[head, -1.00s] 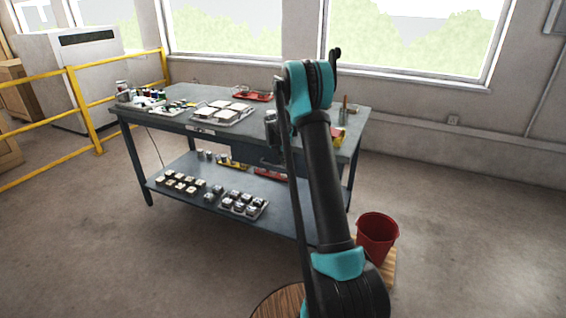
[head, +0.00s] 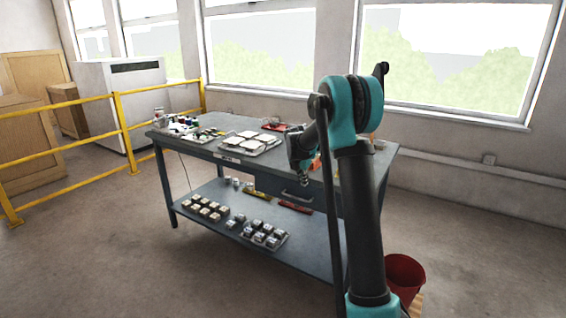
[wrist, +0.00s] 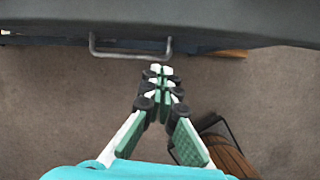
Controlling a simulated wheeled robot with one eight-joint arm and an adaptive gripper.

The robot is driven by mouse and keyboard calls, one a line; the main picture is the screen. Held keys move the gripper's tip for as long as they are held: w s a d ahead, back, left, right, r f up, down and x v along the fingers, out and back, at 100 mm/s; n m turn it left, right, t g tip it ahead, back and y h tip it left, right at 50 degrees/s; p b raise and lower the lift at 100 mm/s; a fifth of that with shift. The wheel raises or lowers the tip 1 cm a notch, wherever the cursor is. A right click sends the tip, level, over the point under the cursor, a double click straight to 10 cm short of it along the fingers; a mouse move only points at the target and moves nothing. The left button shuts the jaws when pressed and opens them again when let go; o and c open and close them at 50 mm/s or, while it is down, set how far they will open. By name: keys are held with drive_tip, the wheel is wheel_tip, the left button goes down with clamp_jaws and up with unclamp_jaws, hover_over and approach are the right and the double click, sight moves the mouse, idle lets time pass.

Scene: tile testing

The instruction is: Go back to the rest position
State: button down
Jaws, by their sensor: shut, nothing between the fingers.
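My arm stands raised in the head view, with its bend above the right part of the workbench (head: 215,150). My gripper (head: 304,182) hangs from it, pointing down in front of the bench's drawer side. In the wrist view, my gripper (wrist: 161,72) has green-padded fingers whose tips meet, with nothing between them. The drawer handle (wrist: 130,53) is just beyond the fingertips in that view; I cannot tell the exact gap.
The bench's lower shelf (head: 300,240) holds several small blocks. A red bucket (head: 405,272) stands at the right, partly behind my arm. A yellow railing (head: 70,160) runs along the left. A wooden round object (wrist: 215,150) is below my gripper. Open floor lies at front left.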

drive_tip(key=s+f+m+y, duration=0.1)
drive_tip(key=s+f+m, duration=0.1)
drive_tip(key=s+m, duration=1.1)
drive_tip(key=s+d+f+m+y, duration=0.1)
drive_tip(key=s+f+m, duration=0.2)
drive_tip(key=s+m, duration=1.1)
drive_tip(key=s, duration=1.8)
drive_tip(key=shift+s+t, duration=0.3)
drive_tip(key=shift+t, duration=0.1)
